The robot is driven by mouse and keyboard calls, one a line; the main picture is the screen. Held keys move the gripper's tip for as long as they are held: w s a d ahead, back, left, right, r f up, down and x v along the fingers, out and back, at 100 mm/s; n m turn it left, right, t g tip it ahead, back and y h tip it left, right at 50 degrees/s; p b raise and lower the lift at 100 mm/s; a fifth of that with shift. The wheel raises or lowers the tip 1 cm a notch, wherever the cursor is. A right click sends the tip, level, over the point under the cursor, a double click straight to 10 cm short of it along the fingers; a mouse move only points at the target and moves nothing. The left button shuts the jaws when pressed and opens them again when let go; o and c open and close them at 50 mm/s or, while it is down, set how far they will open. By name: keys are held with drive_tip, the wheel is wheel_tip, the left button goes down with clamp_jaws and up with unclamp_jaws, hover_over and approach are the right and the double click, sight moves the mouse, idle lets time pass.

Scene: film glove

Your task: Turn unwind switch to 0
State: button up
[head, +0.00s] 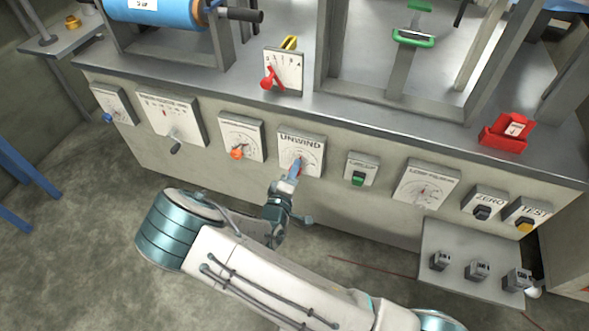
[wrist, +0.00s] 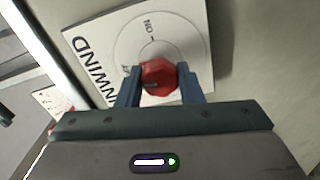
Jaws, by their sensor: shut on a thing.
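The unwind switch is a red knob (wrist: 158,78) on a white plate marked UNWIND (head: 301,150), on the front of the grey machine. In the wrist view the plate (wrist: 190,30) shows turned, with a dial circle and the word ON near the knob. My gripper (head: 296,168) reaches the knob from the front. In the wrist view its two blue fingers (wrist: 160,84) are shut on the red knob, one on each side. The knob's pointer direction and the 0 mark cannot be made out; the fingers hide part of the dial.
An orange knob (head: 237,153) on its plate is left of the unwind plate, and a green switch (head: 358,178) is to the right. A grey shelf with small blocks (head: 476,270) juts out at the lower right. Open floor (head: 90,250) lies at the left.

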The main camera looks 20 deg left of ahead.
drive_tip(key=shift+n, duration=1.1)
drive_tip(key=shift+p, duration=0.3)
drive_tip(key=o, duration=1)
drive_tip(key=shift+c, duration=0.2)
drive_tip(key=s+a+p, duration=0.1)
drive_tip(key=s, duration=1.3)
drive_tip(key=shift+p, duration=0.4)
drive_tip(key=shift+w, duration=0.1)
